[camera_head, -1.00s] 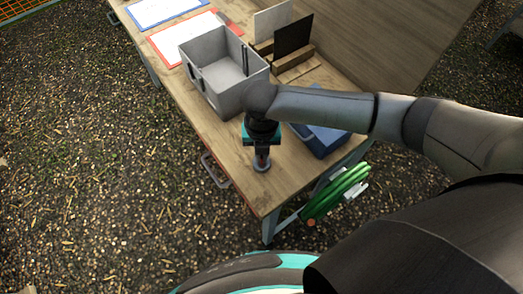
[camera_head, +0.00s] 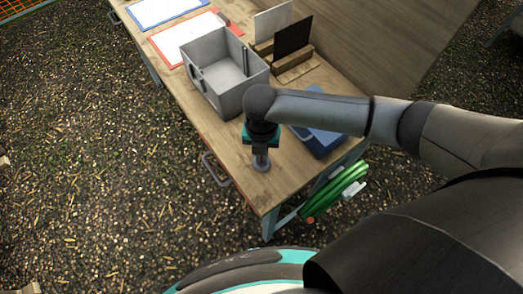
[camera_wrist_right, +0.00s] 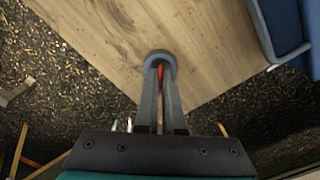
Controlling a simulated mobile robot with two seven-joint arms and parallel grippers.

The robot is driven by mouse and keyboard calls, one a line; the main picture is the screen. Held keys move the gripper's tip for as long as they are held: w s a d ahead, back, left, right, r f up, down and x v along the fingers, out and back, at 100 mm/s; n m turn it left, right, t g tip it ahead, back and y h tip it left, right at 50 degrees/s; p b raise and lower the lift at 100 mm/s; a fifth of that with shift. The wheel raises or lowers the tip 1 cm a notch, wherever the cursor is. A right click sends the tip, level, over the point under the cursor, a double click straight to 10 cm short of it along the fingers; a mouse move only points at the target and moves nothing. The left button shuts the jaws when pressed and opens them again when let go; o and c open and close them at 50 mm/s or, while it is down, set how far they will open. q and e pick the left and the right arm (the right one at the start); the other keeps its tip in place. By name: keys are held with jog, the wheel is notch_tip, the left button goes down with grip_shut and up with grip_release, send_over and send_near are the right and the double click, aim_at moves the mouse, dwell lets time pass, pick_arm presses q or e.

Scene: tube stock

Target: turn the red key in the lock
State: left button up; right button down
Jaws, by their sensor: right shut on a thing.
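The lock is a small round grey cylinder (camera_head: 261,165) standing on the wooden table near its front corner. Its round rim (camera_wrist_right: 160,54) shows at the fingertips in the right wrist view. My right gripper (camera_head: 260,156) points down over the lock. Its fingers are shut on the red key (camera_wrist_right: 161,69), of which only a thin red strip shows between the fingertips. The fingers hide most of the key, and I cannot tell its exact angle. My left gripper is in neither view.
A grey open box (camera_head: 222,85) stands behind the lock, with a blue container (camera_head: 320,138) to the right, partly behind my arm.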

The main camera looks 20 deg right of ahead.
jog(key=shift+m+p, duration=1.75)
jog(key=shift+m, duration=0.85)
jog(key=shift+p, duration=0.3)
jog(key=shift+m+p, duration=0.3)
jog(key=shift+m, duration=0.2)
jog(key=shift+m+p, duration=1.25)
jog(key=shift+m, duration=0.75)
jog(key=shift+m+p, duration=0.5)
jog(key=shift+m, duration=0.5)
